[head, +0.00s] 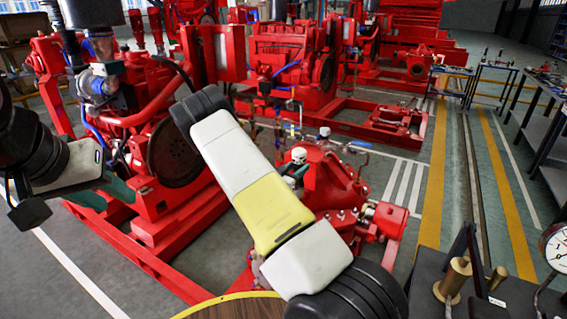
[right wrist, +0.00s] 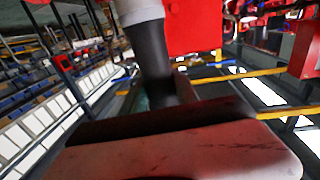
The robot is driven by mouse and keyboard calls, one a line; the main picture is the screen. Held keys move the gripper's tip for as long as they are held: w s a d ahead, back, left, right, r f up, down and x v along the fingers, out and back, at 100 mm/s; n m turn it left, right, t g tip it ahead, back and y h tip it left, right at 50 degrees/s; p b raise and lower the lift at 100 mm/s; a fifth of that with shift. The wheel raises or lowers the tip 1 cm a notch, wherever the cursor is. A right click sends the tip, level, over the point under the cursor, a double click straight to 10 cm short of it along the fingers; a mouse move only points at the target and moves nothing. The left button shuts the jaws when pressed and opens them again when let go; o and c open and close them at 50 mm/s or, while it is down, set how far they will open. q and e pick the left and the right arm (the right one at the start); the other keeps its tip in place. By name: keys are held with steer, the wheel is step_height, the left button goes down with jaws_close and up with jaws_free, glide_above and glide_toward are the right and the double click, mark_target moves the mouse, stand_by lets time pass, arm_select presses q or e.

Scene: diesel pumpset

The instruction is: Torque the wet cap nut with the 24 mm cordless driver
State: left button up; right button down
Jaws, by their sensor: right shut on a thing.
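My left arm comes in at the left edge of the head view. My left gripper (head: 95,190) is beside the nearest red engine, partly dark, and its jaw opening cannot be made out. My right gripper (right wrist: 165,120) is shut on what appears to be the cordless driver, of which little shows. I cannot pick out the cap nut; the red pump casing (head: 330,185) is partly behind my right arm.
Red engine pumpsets on skid frames (head: 395,125) stand behind. At the lower right a dark bench holds a brass piece (head: 453,281) and a dial gauge (head: 555,245). A round wooden top (head: 228,308) is at the bottom. The yellow-striped aisle (head: 440,190) on the right is clear.

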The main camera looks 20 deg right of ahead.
steer(key=shift+s+d+f, duration=0.15)
steer(key=shift+f, duration=0.1)
